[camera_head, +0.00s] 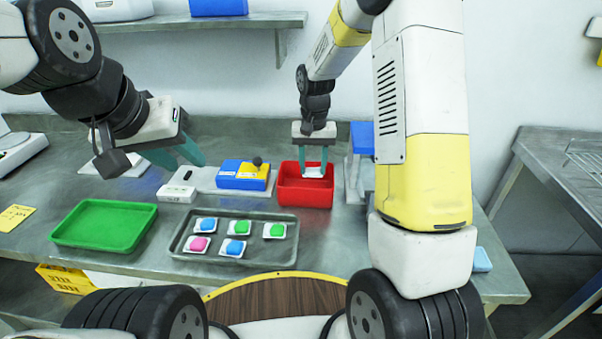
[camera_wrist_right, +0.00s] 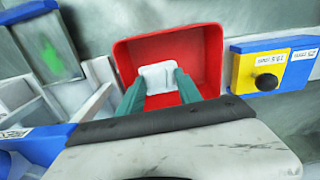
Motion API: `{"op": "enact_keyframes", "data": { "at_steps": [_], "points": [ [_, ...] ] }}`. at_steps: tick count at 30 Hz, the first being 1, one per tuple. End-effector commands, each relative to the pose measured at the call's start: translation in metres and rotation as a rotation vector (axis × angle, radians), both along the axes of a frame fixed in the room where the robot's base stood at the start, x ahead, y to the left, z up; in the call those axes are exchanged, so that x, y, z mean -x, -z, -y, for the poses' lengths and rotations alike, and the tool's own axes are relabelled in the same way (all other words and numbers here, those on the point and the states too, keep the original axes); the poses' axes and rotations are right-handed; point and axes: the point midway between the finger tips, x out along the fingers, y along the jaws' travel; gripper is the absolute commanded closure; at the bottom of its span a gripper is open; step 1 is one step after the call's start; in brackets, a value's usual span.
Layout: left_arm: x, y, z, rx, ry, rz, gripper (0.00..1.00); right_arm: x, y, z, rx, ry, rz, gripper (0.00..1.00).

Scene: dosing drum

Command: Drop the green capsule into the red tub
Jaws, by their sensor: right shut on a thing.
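The red tub (camera_head: 305,194) stands on the bench right of centre; it fills the middle of the right wrist view (camera_wrist_right: 213,60). My right gripper (camera_head: 314,168) points down into the tub's opening, shut on a small white-backed capsule pack (camera_wrist_right: 157,77). Only its white side shows, so its colour is hidden. Two green capsules (camera_head: 243,227) (camera_head: 275,230) on white squares lie in the grey tray (camera_head: 180,245), with blue and pink ones beside them. My left gripper (camera_head: 178,158) is open and empty above the bench, left of the tub.
A blue and yellow box with a dark knob (camera_head: 243,175) stands close left of the tub. A green tray (camera_head: 104,224) lies at the left. A blue-topped stand (camera_head: 361,138) is just right of the tub. A white labelled block (camera_head: 176,194) lies behind the grey tray.

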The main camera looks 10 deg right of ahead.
Motion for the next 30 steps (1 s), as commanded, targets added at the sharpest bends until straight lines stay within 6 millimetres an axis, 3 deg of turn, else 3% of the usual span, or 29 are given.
{"op": "enact_keyframes", "data": {
  "at_steps": [1,4,15,30],
  "points": [
    [0.000,0.000,0.000,0.000,0.000,0.000,0.64,0.000,0.000,0.000,0.000,0.000,0.000,0.53],
    [0.000,0.000,0.000,0.000,0.000,0.000,0.64,0.000,0.000,0.000,0.000,0.000,0.000,0.33],
    [0.000,0.000,0.000,0.000,0.000,0.000,0.64,0.000,-0.005,0.000,-0.001,0.000,0.002,0.33],
    [0.000,0.000,0.000,0.000,0.000,0.000,0.64,0.000,-0.075,0.000,-0.001,-0.001,0.001,0.33]
  ]
}}
